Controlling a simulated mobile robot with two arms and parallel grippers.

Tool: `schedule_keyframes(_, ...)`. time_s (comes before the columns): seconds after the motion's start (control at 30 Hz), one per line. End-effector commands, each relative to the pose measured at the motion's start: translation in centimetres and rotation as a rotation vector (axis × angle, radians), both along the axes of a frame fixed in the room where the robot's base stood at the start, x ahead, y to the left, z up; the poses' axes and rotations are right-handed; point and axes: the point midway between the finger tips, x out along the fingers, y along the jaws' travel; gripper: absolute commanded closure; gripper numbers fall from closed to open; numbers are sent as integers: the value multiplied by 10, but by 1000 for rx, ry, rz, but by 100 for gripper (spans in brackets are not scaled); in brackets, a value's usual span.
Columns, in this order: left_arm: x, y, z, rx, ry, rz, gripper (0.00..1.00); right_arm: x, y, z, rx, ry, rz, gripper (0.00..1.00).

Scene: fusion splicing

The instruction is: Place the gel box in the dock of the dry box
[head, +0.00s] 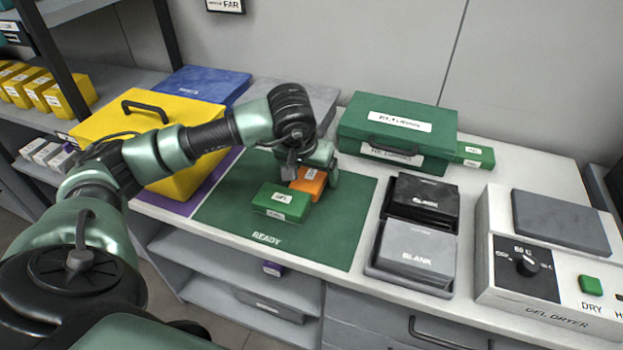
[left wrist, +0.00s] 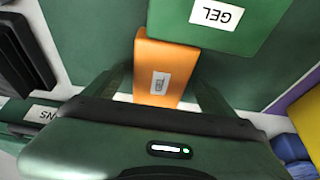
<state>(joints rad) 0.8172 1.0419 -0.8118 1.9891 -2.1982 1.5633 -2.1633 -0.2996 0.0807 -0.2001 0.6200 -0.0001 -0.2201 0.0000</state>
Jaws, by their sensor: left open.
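A green box (head: 281,202) lies on the green READY mat (head: 330,232); in the left wrist view its label reads GEL (left wrist: 215,15). An orange block (head: 308,183) lies against its far side, and the wrist view also shows the orange block (left wrist: 160,72). My left gripper (head: 313,176) is open, with its fingers on either side of the orange block; whether they touch it I cannot tell. A white machine marked GEL DRYER (head: 545,315), with a dial and a green DRY button, stands at the right. No dock is clearly readable. My right gripper is out of view.
A tray (head: 400,281) with black and grey boxes, the grey one marked BLANK, stands between mat and dryer. A green case (head: 398,128) is behind the mat. A yellow case (head: 180,180) stands left, under my left arm. The mat's right front is clear.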

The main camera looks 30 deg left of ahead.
Motion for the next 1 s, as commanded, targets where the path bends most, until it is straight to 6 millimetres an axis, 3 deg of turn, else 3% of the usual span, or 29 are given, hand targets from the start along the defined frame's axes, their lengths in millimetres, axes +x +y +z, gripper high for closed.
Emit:
schedule_keyframes(0.27,0,0,0,0,0,0,15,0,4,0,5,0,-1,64)
schedule_keyframes(0.57,0,0,0,0,-1,0,98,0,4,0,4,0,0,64)
schedule_keyframes(1.0,0,0,9,-1,1,0,98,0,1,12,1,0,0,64)
